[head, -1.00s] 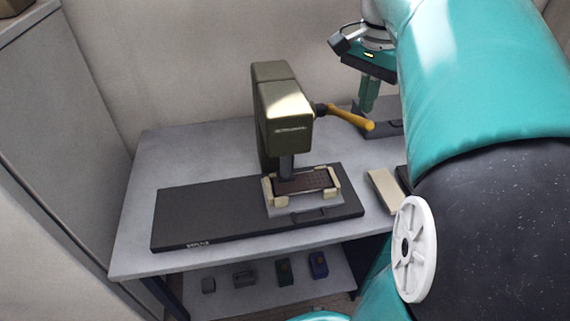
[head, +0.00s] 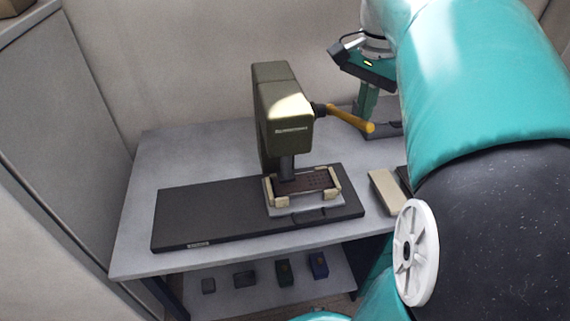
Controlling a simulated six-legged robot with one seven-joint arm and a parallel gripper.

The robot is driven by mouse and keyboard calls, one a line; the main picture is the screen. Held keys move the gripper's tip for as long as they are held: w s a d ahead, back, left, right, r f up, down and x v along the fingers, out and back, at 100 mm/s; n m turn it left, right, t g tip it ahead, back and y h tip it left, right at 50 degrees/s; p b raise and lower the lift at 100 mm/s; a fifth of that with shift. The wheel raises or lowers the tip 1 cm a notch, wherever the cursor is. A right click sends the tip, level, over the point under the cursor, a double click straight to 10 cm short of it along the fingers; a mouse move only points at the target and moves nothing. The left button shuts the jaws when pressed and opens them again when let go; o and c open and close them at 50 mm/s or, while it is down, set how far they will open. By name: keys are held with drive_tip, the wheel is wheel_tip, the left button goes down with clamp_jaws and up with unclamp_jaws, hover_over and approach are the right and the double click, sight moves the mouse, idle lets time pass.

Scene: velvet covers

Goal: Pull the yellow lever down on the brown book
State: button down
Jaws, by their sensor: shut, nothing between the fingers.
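The yellow lever (head: 352,119) sticks out to the right from the side of an olive-green press (head: 283,105), sloping slightly down to a rounded tip. The brown book (head: 318,182) lies flat under the press ram, held between cream corner blocks. The ram's lower end is at the left part of the book; whether it touches cannot be told. My gripper (head: 366,108) is shut and empty, pointing down behind the lever near its outer end. The lever seems to pass in front of the fingertips; contact cannot be told.
The press stands on a black base board (head: 205,213) on a grey table (head: 150,165). A cream block (head: 388,191) lies to the right. Several small blocks sit on the lower shelf (head: 222,300). A wall rises close behind the table.

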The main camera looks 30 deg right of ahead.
sight(365, 124)
drive_tip(key=shift+f, duration=0.4)
drive_tip(key=shift+s+a+f, duration=0.1)
drive_tip(key=shift+s+f, duration=0.15)
drive_tip(key=shift+f, duration=0.4)
drive_tip(key=shift+s+a+f, duration=0.1)
drive_tip(key=shift+s+f, duration=0.1)
drive_tip(key=shift+f, duration=0.4)
drive_tip(key=shift+f, duration=0.25)
drive_tip(key=shift+s+f, duration=0.2)
drive_tip(key=shift+f, duration=0.95)
drive_tip(key=shift+f, duration=1.3)
